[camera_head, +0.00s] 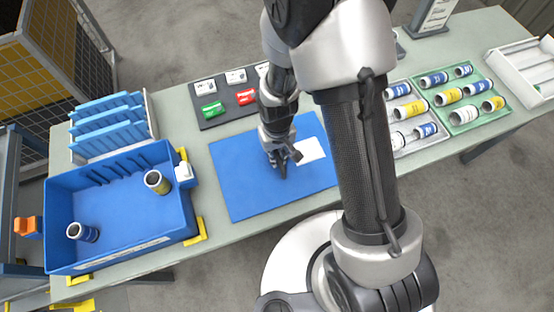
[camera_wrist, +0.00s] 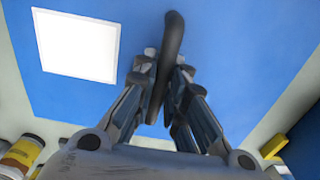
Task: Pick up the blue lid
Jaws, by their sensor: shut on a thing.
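The blue lid (camera_head: 240,190) is a wide flat blue panel at the middle of the table, with a white label (camera_head: 312,149) right of my gripper in the head view. In the wrist view the lid (camera_wrist: 240,40) fills most of the background, with the label (camera_wrist: 77,45) at upper left. A dark bar-like handle (camera_wrist: 173,35) stands out from the lid. My gripper (camera_head: 283,163) points down at the lid's middle and is shut on this handle, one finger on each side. I cannot tell whether the lid touches the table. My arm hides its right edge.
A blue bin (camera_head: 120,247) with two canisters stands at left between yellow corner brackets (camera_head: 196,232). Blue dividers (camera_head: 108,118) stand behind it. A dark board (camera_head: 222,116) with coloured blocks lies behind the lid. Canister trays, one green (camera_head: 476,122), and a white tray (camera_head: 500,62) are at right.

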